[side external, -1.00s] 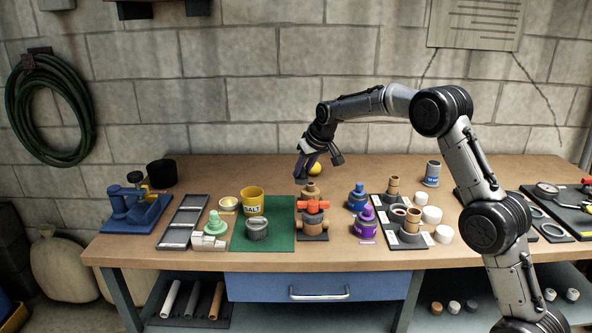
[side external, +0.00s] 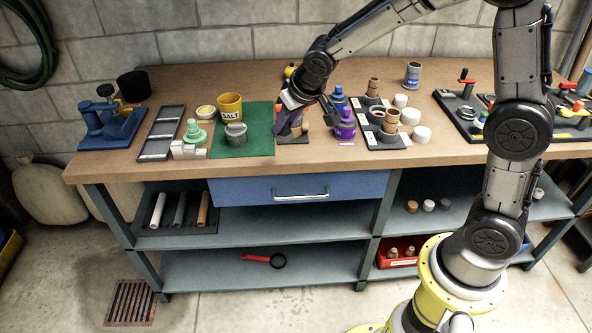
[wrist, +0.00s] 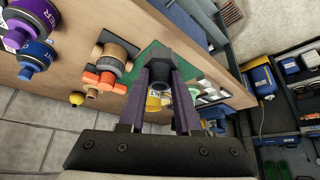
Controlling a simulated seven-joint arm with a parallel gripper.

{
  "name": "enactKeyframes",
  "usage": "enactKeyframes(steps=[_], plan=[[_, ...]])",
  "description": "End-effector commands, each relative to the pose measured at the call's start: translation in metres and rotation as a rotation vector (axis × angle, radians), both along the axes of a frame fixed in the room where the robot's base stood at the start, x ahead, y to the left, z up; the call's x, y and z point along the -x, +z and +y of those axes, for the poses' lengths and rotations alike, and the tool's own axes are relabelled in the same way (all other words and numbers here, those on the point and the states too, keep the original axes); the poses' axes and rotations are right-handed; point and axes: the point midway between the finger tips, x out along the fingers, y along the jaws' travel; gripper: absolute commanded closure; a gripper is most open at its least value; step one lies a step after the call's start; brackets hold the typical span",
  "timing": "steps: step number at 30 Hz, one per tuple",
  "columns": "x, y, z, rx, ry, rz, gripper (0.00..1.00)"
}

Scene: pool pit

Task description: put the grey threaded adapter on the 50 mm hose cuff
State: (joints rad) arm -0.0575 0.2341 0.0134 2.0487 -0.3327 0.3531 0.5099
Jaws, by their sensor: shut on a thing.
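My gripper (side external: 281,124) is low over the bench, in front of the tan valve with the orange handle, at the right edge of the green mat. In the wrist view its two fingers (wrist: 165,68) close around a dark grey round piece (wrist: 161,73), which looks like the grey threaded adapter. Its threads are too small to see. In the side view the fingers hide it. I cannot tell which piece is the 50 mm hose cuff; a labelled tray (side external: 363,112) with tan stepped pieces (side external: 391,119) stands to the right, its labels unreadable.
A ribbed grey cap (side external: 236,136) and a yellow salt cup (side external: 230,106) stand on the green mat (side external: 262,120) left of my gripper. The orange-handled valve (wrist: 105,80) is beside the fingers.

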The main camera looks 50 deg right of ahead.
Motion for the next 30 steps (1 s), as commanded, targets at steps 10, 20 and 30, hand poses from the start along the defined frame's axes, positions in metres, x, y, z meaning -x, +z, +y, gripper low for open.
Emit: enactKeyframes(steps=[10, 20, 30], plan=[[0.007, -0.008, -0.001, 0.0, -0.119, -0.002, 1.0], [0.022, 0.029, 0.002, 0.001, -0.125, -0.005, 1.0], [-0.025, 0.011, 0.003, 0.0, -0.122, 0.003, 1.0]])
